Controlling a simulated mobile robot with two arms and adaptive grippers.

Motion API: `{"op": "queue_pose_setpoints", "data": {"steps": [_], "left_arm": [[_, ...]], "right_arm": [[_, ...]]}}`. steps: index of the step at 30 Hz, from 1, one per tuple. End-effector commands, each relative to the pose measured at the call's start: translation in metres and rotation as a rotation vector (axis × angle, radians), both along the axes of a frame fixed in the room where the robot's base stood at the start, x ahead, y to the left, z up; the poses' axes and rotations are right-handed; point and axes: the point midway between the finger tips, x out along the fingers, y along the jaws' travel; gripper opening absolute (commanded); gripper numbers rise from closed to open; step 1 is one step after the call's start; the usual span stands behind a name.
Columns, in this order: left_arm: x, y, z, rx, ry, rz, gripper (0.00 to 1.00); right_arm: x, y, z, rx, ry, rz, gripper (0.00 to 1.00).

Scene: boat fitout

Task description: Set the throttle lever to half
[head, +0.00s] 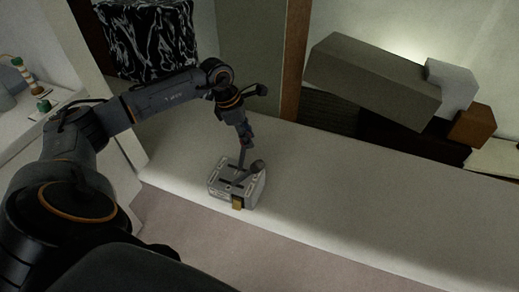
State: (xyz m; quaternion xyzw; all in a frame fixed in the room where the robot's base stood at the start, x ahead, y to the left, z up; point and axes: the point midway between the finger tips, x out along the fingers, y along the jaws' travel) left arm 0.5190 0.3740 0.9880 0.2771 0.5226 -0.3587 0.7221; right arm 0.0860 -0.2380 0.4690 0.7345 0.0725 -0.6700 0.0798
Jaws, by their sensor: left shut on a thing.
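The throttle box (222,189) is a small grey unit with dark slots on its top. It stands at the front edge of the pale counter, left of the middle in the head view. A throttle lever (253,170) with a dark round knob rises from it and leans to the right. My left gripper (242,160) comes down over the box from above, shut on a thin upright part just behind the knob. The picture is too small to show whether this part is the lever or another one. My right gripper is not in view.
The pale counter (370,215) is clear to the right of the box. A long grey block (370,80), a white box (452,84) and a brown box (473,125) lie at the back right. A wooden post (294,60) stands behind the counter.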

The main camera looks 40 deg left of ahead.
Motion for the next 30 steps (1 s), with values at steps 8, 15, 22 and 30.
{"op": "queue_pose_setpoints", "data": {"steps": [8,15,22,30], "left_arm": [[-0.008,0.033,0.001,-0.033,-0.007,0.002,0.0],[-0.009,0.034,0.003,-0.031,-0.007,0.003,0.0],[-0.008,0.033,0.003,-0.033,-0.008,0.003,0.5],[-0.008,0.032,0.005,-0.037,-0.009,0.001,0.5]], "right_arm": [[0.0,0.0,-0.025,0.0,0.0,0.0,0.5],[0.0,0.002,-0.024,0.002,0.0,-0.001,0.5],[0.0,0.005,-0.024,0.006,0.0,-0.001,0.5],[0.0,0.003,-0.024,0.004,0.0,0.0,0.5]]}}
